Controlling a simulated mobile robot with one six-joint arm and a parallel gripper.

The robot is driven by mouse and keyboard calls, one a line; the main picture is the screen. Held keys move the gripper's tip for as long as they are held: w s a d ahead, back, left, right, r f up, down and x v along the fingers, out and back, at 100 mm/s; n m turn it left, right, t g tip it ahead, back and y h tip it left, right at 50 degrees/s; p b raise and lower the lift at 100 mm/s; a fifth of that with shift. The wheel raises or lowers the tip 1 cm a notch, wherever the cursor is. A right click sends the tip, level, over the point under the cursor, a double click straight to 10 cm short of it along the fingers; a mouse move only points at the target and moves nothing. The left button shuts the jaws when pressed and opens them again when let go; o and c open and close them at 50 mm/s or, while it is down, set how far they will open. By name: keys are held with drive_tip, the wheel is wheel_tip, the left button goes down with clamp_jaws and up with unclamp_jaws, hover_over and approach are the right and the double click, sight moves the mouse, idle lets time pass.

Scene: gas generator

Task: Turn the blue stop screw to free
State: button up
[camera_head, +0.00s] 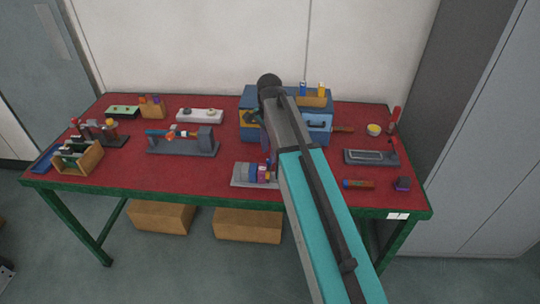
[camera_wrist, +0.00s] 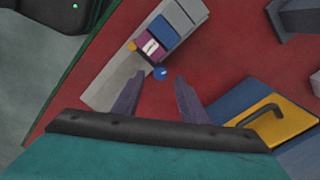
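The blue stop screw (camera_wrist: 160,73) shows in the wrist view as a small round blue head at the side of a grey fixture (camera_wrist: 106,88). The fixture carries a purple block (camera_wrist: 149,47) with a white label and a blue block (camera_wrist: 162,31). My gripper (camera_wrist: 156,94) is open, with its two dark fingers apart, and the screw head lies ahead of the gap between them. No contact shows. In the head view the fixture (camera_head: 243,181) stands near the table's front edge; my arm hides part of this area, and I cannot make out the screw clearly there.
A blue cabinet (camera_head: 252,98) stands behind the fixture; its yellow drawer (camera_wrist: 277,123) with a dark handle is close to my right finger in the wrist view. A grey vise-like device (camera_head: 183,149) stands to the left. The red table (camera_head: 210,179) is clear between them.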

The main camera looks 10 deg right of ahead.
sight(269, 160)
drive_tip(key=shift+f, duration=1.55)
drive_tip(key=shift+c, duration=0.5)
clamp_jaws()
